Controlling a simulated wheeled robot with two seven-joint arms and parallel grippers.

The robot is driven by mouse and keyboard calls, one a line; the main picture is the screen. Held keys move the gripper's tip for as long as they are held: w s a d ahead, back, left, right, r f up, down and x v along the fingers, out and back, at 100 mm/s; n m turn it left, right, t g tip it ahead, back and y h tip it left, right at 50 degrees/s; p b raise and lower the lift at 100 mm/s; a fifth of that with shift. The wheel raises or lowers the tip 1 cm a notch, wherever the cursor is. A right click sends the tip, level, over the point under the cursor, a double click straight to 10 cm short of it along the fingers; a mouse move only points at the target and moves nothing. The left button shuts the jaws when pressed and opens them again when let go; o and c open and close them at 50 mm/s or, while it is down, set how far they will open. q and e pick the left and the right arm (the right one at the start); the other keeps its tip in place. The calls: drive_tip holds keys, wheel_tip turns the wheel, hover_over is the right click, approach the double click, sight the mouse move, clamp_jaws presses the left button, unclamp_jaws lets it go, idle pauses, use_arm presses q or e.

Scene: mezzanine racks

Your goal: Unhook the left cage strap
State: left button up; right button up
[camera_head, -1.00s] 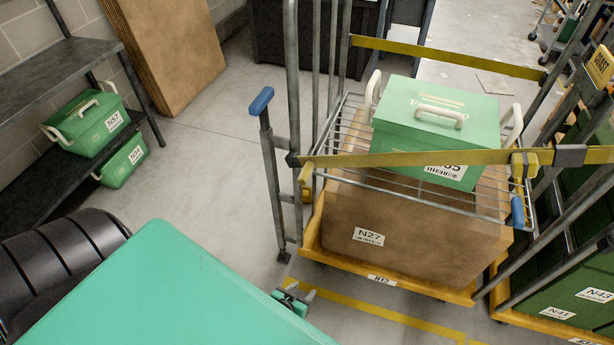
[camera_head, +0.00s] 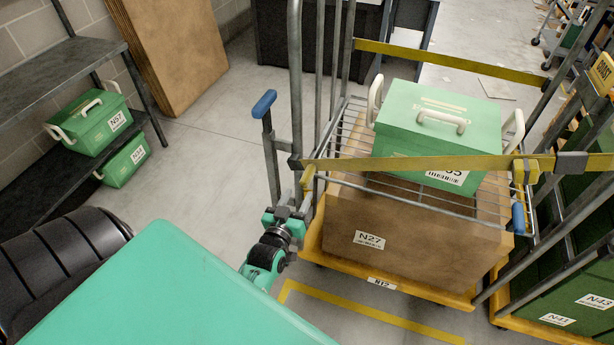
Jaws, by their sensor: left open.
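The yellow cage strap (camera_head: 420,163) runs across the front of the roll cage, in front of the green lidded box (camera_head: 428,132). Its left end has a yellow hook piece (camera_head: 307,180) at the cage's left front post. My left gripper (camera_head: 291,209) is open, just below this hook piece and beside the post. I cannot tell whether its fingers touch the hook or post. My green body cover hides much of the left arm. My right gripper is out of view.
A blue-tipped lever (camera_head: 263,104) stands left of the gripper. A brown carton (camera_head: 410,225) sits on the cage's yellow base. A second yellow strap (camera_head: 450,56) crosses the back. Shelving (camera_head: 75,75) is at left; the floor between is clear.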

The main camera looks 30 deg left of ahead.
sight(307, 179)
use_arm(q)
drive_tip(key=p+x, duration=0.1)
drive_tip(key=x, duration=0.7)
drive_tip(key=shift+c, duration=0.3)
drive_tip(key=shift+f, duration=0.1)
clamp_jaws()
